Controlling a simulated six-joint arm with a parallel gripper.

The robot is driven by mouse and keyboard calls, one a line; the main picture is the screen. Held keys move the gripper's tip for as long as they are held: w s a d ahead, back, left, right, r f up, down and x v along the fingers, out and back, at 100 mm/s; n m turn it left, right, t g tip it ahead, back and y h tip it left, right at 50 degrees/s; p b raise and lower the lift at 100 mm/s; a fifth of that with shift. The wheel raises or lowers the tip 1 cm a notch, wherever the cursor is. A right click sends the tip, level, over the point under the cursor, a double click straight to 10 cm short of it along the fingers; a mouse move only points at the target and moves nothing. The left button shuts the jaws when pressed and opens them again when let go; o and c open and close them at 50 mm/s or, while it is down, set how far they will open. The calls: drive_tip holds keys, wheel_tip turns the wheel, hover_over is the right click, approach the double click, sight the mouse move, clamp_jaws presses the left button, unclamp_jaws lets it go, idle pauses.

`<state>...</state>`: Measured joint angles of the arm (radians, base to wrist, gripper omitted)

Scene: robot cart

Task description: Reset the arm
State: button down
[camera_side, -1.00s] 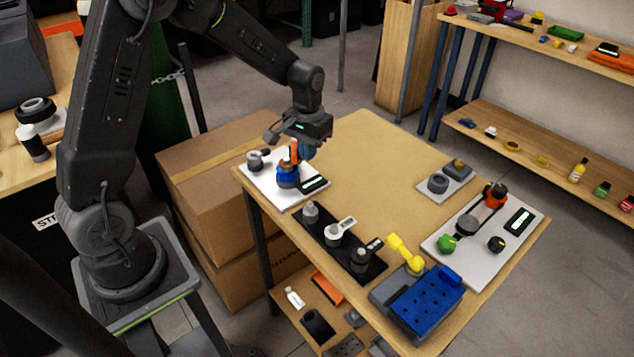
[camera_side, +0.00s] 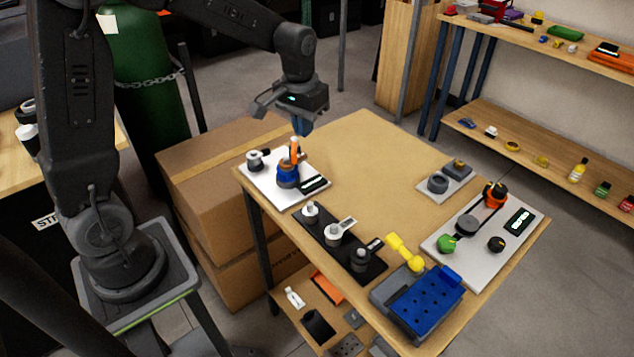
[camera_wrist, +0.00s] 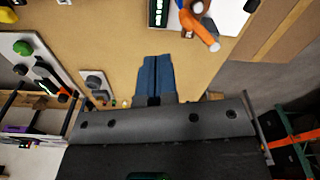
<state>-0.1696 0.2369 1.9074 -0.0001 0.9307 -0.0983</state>
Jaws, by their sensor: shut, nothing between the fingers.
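My gripper (camera_side: 303,127) hangs in the air above the far left part of the wooden table, over and just behind the blue and orange device. Its blue fingers are together and empty, as the wrist view (camera_wrist: 156,75) also shows. My arm reaches in from the left, with the wrist raised clear of everything on the table. The blue and orange device (camera_side: 288,174) stands upright on a white plate (camera_side: 262,185) at the table's left corner. In the wrist view its orange handle (camera_wrist: 200,28) shows at the top, apart from the fingers.
A black strip (camera_side: 316,228) holds several grey knobs. A blue perforated tray (camera_side: 428,302) and a yellow part (camera_side: 404,252) lie at the front. A white panel (camera_side: 478,262) stands right, a small grey plate (camera_side: 432,193) behind it. The table's middle is clear. Cardboard boxes (camera_side: 205,190) stand left.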

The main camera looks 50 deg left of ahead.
drive_tip(key=s+d+r+m+t, duration=0.1)
drive_tip(key=s+d+r+t, duration=0.1)
drive_tip(key=s, duration=0.8)
drive_tip(key=s+d+r+m+t, duration=0.2)
drive_tip(key=s+d+r, duration=0.2)
drive_tip(key=s+r, duration=0.3)
drive_tip(key=s, duration=0.2)
drive_tip(key=shift+s+d+t, duration=0.4)
idle(1.1)
